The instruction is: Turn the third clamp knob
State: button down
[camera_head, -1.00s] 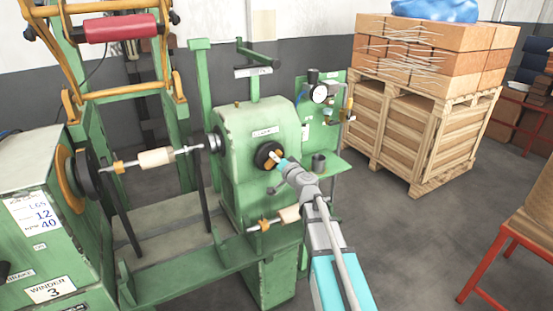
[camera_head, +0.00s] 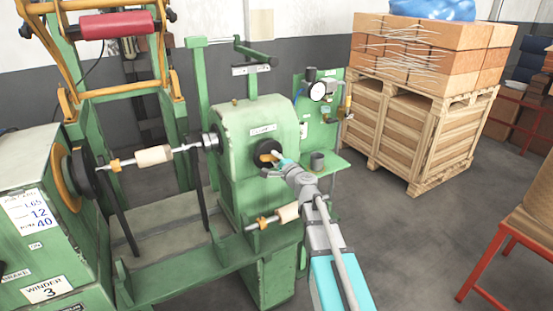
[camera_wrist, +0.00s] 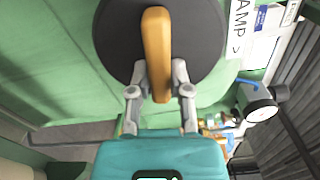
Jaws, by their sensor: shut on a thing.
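The clamp knob is a dark round disc (camera_wrist: 115,42) with an orange bar grip (camera_wrist: 157,50) across it, on the front of the green tailstock housing (camera_head: 236,125). In the head view the knob (camera_head: 266,150) is partly covered by my gripper (camera_head: 277,158). In the wrist view my gripper (camera_wrist: 160,88) has its two grey fingers closed on the lower end of the orange bar, one on each side. The bar stands nearly upright in that view. A label beside the knob ends in "AMP >" in the wrist view.
A gauge (camera_head: 317,91) and a small grey cup (camera_head: 317,161) are on the green panel and shelf right of the housing. A spindle with a pale roller (camera_head: 155,156) runs to the left. A pallet crate (camera_head: 410,130) stands behind right. Floor between is clear.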

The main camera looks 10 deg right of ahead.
jog(key=m, duration=0.6)
jog(key=shift+a+f+b, duration=0.1)
jog(key=shift+f+b, duration=0.2)
jog(key=m, duration=0.5)
jog(key=shift+a+f+m, duration=0.15)
jog(key=shift+a+m, duration=0.05)
jog(key=shift+m, duration=0.2)
jog(key=c, duration=0.6)
grip_release()
jog(key=shift+o, duration=0.2)
jog(key=shift+s, duration=0.2)
jog(key=v, duration=1.1)
jog(key=shift+s, duration=0.35)
